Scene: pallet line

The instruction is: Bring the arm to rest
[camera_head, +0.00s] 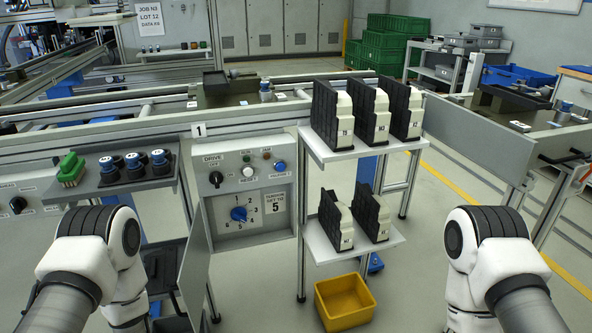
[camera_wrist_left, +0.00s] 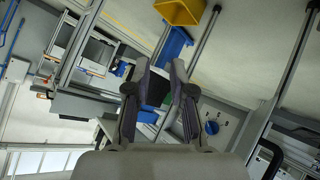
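My left arm (camera_head: 95,255) comes in at the lower left of the head view, bent, with its gripper out of that picture. In the left wrist view my left gripper (camera_wrist_left: 160,72) has its two fingers apart, with nothing between them. The yellow bin and the dial panel show beyond the fingers, not touching them. My right arm (camera_head: 490,255) stands at the lower right of the head view, and its gripper is not seen.
A control panel (camera_head: 222,222) with switches and a dial stands in front. A two-level rack (camera_head: 322,152) holds several black-and-white modules. A yellow bin (camera_head: 345,302) is on the floor below. A shelf (camera_head: 130,182) at left holds a green brush (camera_head: 70,170) and several blue-topped knobs.

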